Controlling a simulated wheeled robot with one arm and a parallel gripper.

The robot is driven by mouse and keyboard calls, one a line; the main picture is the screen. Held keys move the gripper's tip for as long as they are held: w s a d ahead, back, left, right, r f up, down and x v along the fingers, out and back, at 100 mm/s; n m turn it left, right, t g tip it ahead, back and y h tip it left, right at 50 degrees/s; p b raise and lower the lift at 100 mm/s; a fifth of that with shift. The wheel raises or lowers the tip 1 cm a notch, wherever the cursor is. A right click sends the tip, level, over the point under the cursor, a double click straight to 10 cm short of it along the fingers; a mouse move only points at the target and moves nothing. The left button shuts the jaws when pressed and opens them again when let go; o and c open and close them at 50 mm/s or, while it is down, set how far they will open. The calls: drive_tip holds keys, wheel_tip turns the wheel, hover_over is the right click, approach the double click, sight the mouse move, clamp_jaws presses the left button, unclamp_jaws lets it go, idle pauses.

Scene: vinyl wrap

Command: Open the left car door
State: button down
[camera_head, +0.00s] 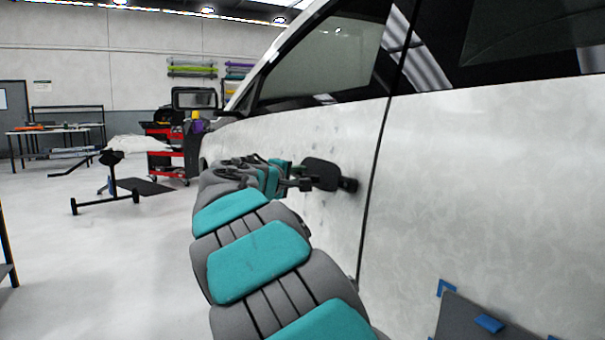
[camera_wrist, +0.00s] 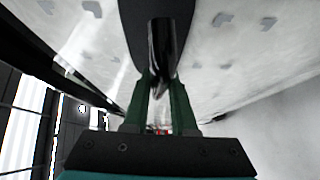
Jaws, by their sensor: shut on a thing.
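The car door (camera_head: 335,135) is pale with a mottled finish and has a dark-framed window. It looks flush with the panel behind it, with a narrow dark seam between them. The black door handle (camera_head: 349,185) sits near that seam. My arm reaches along the door, with its end at the handle. In the wrist view, the dark, glossy handle (camera_wrist: 161,45) lies between the two green fingers of my gripper (camera_wrist: 161,82), which is shut on it. In the head view, the wrist and arm partly hide the fingers.
The rear panel (camera_head: 480,180) continues to the right. A grey panel with blue tabs (camera_head: 489,323) is at the lower right. A black stand (camera_head: 108,187), a red tool cart (camera_head: 167,160) and a workbench (camera_head: 55,131) stand to the left.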

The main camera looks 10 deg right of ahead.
drive_tip(key=shift+w+a+m+g+h+p, duration=0.2)
drive_tip(key=shift+a+m+g+h+p, duration=0.25)
drive_tip(key=shift+m+g+h, duration=0.1)
drive_tip(key=shift+w+a+m+g+h+p, duration=0.15)
drive_tip(key=shift+a+m+g+h+p, duration=0.3)
drive_tip(key=shift+h, duration=0.1)
